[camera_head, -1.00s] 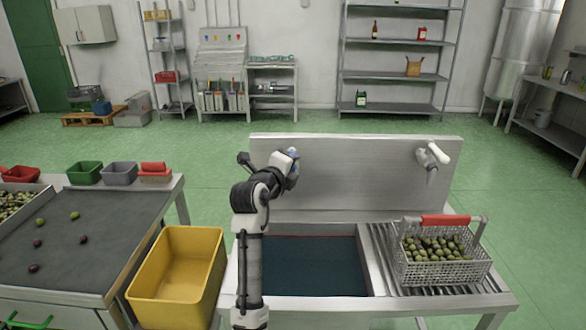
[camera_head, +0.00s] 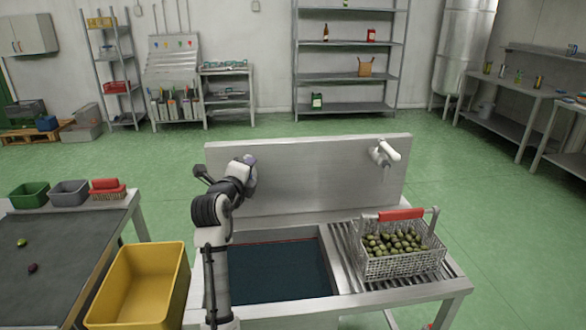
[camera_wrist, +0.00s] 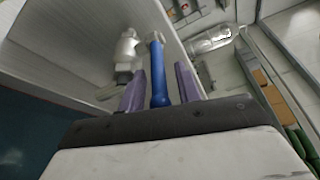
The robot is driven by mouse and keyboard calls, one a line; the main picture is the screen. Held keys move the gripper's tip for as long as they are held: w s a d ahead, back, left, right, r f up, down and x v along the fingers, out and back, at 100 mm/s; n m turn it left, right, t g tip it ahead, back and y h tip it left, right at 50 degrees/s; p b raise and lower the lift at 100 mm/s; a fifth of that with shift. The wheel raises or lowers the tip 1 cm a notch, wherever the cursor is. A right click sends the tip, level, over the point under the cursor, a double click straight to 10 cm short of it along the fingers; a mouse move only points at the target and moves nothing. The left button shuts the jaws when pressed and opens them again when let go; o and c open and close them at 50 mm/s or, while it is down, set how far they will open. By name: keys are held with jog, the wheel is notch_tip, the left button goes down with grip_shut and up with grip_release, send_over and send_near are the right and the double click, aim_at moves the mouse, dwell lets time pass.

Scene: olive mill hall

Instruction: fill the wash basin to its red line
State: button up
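The wash basin (camera_head: 277,274) is set in the left of the steel sink unit. A dark blue-green surface fills its inside, and a thin red line (camera_head: 285,240) runs along its back wall. The gap between surface and line is hard to tell. In the wrist view a blue lever (camera_wrist: 158,72) stands beside a pale tap body (camera_wrist: 126,50). My gripper (camera_wrist: 160,85) is open, with one purple finger on each side of the lever and visible gaps. In the head view my gripper (camera_head: 249,170) is in front of the back panel's left part.
A wire basket (camera_head: 400,262) of olives with a red handle stands on the ribbed drainer at right. A white-handled tap (camera_head: 386,151) is on the right of the back panel (camera_head: 310,180). A yellow crate (camera_head: 140,290) and grey sorting table (camera_head: 60,265) are at left.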

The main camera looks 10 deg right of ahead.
jog(key=w+d+n+g+y+b, duration=0.35)
jog(key=d+n+y+b, duration=0.25)
jog(key=n+y, duration=0.85)
jog(key=s+d+r+m+y+b, duration=0.1)
jog(key=s+d+m+y+b, duration=0.15)
jog(key=s+d, duration=0.7)
jog(key=w+d+n+g+y, duration=0.1)
jog(key=n, duration=0.5)
jog(key=w+d+n+g+y+b, duration=0.1)
jog(key=n+y, duration=0.1)
jog(key=n, duration=0.5)
jog(key=w+d+f+n+g+y, duration=0.1)
jog(key=n+g, duration=0.1)
jog(key=n, duration=0.5)
jog(key=shift+w+d+y+b, duration=0.15)
jog(key=shift+w+y+b, duration=0.15)
jog(key=shift+y, duration=0.1)
jog(key=shift+o, duration=0.5)
dwell(0.5)
